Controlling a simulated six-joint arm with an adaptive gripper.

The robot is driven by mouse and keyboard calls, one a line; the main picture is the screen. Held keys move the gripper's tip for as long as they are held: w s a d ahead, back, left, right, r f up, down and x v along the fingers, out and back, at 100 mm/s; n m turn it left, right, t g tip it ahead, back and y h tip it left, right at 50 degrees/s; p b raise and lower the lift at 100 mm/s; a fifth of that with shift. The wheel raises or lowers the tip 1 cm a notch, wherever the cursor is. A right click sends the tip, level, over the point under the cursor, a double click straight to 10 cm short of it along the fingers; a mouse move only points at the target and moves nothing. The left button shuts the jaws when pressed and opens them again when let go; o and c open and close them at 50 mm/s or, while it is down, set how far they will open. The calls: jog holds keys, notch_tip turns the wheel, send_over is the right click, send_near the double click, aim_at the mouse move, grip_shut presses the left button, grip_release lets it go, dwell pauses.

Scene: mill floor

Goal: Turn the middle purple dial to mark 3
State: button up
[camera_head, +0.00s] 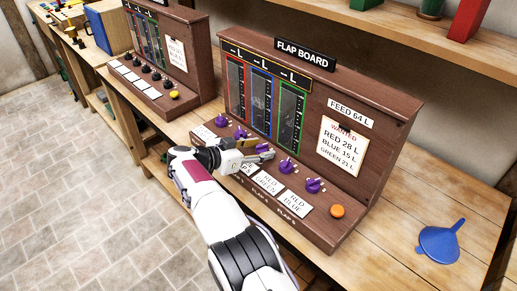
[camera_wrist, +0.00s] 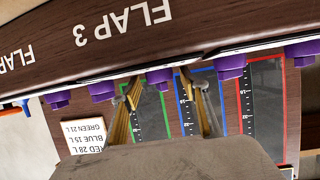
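The flap board (camera_head: 310,95) is a brown wooden console with a row of several purple dials along its lower ledge. The middle purple dial (camera_wrist: 160,77) shows in the wrist view between my two fingertips. In the head view my gripper (camera_head: 266,150) covers most of it, and its number marks cannot be read. My gripper (camera_wrist: 160,90) is open, one finger on each side of the dial in the picture. I cannot tell whether the fingers touch it. Neighbouring dials are at left (camera_head: 241,133) and right (camera_head: 287,166) of my gripper.
Three gauge windows, framed red, blue and green (camera_head: 291,115), stand behind the dials. A note (camera_head: 342,147) lists litre amounts. An orange button (camera_head: 337,211) sits at the ledge's right end. A blue funnel (camera_head: 440,242) lies on the bench at right. Another console (camera_head: 165,50) stands left.

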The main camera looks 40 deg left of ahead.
jog(key=shift+s, duration=0.1)
jog(key=v, duration=1.1)
jog(key=shift+s+r, duration=0.15)
jog(key=shift+s, duration=0.25)
jog(key=shift+w+d+r+n+t+y, duration=0.6)
jog(key=shift+w+d+r+n+y, duration=0.65)
jog(key=shift+w+r, duration=1.2)
jog(key=shift+w+d+r+n+t+y, duration=0.7)
jog(key=shift+w+d+r, duration=1.05)
jog(key=shift+w, duration=1.4)
jog(key=s+f+n+g+y, duration=0.1)
jog(key=s+f, duration=0.1)
jog(key=f, duration=0.1)
jog(key=s+f+n+g+y, duration=0.1)
jog(key=f+y, duration=0.1)
jog(key=f, duration=0.1)
jog(key=s+f+n+g+y, duration=0.1)
jog(key=s+f+n+g, duration=0.1)
jog(key=f, duration=0.1)
jog(key=shift+s+f, duration=0.3)
jog(key=shift+s+a+f+m+g, duration=0.2)
jog(key=shift+s+a+m+g, duration=0.05)
jog(key=shift+g, duration=0.15)
